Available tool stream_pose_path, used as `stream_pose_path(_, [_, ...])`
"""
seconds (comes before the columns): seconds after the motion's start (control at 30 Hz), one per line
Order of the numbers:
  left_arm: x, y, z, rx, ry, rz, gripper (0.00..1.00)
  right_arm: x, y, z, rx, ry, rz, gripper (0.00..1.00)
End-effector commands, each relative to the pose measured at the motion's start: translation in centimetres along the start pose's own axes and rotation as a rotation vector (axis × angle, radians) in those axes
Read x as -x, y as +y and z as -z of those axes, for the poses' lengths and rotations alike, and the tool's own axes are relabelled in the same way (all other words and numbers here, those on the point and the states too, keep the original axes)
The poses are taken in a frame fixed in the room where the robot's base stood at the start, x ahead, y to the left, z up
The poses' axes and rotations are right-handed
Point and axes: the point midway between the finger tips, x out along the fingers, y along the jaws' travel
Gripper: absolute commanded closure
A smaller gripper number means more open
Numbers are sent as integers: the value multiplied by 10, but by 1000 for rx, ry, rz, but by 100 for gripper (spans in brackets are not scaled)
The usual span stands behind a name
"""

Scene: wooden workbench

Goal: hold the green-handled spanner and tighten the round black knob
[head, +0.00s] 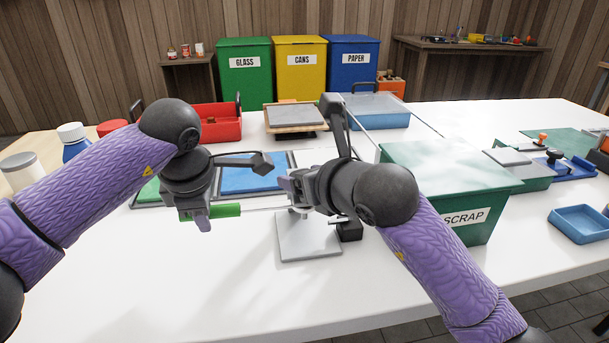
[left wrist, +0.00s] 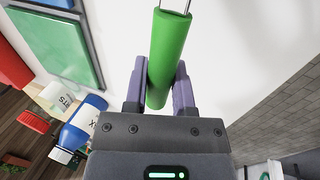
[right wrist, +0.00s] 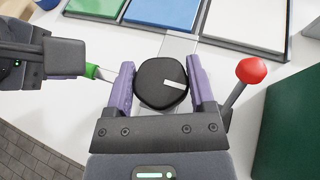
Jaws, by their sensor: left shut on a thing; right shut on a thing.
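The green-handled spanner (head: 226,210) lies level, its metal shaft running right towards the grey fixture plate (head: 308,244). My left gripper (head: 197,214) is shut on the green handle, which also shows between the fingers in the left wrist view (left wrist: 168,58). The round black knob (right wrist: 161,84) has a white mark and sits between the fingers of my right gripper (right wrist: 160,68), which is shut on it. In the head view my right gripper (head: 294,188) hides the knob. The spanner's far end is hidden behind the right gripper.
A lever with a red ball (right wrist: 251,71) stands just right of the right gripper. The green SCRAP bin (head: 475,198) is close to the right arm. Blue (head: 250,178) and green panels lie behind the grippers. The front of the white bench is clear.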

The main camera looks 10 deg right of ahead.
Motion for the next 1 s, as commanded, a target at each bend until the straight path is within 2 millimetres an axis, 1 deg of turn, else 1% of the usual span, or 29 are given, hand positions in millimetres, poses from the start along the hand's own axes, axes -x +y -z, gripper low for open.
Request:
stream_pose_path(0.27, [0, 0, 1, 2, 3, 1, 100, 0, -1, -1, 1, -2, 4, 89])
stream_pose_path(0.3, [0, 0, 1, 2, 3, 1, 100, 0, -1, -1, 1, -2, 4, 26])
stream_pose_path(0.37, [0, 0, 1, 2, 3, 1, 100, 0, -1, -1, 1, -2, 4, 13])
stream_pose_path(0.4, [0, 0, 1, 2, 3, 1, 100, 0, -1, -1, 1, -2, 3, 5])
stream_pose_path(0.43, [0, 0, 1, 2, 3, 1, 100, 0, -1, -1, 1, -2, 3, 0])
stream_pose_path(0.63, [0, 0, 1, 1, 2, 1, 100, 0, -1, 0, 1, -1, 2, 0])
stream_pose_path(0.73, [0, 0, 1, 1, 2, 1, 100, 9, -1, -1, 2, -2, 1, 0])
stream_pose_path(0.77, [0, 0, 1, 1, 2, 1, 100, 15, -1, -1, 1, -3, 1, 0])
stream_pose_path(0.83, [0, 0, 1, 1, 2, 1, 100, 33, -1, 0, 5, -3, 3, 0])
stream_pose_path(1.0, [0, 0, 1, 1, 2, 1, 100, 81, -1, -1, 3, -5, 3, 0])
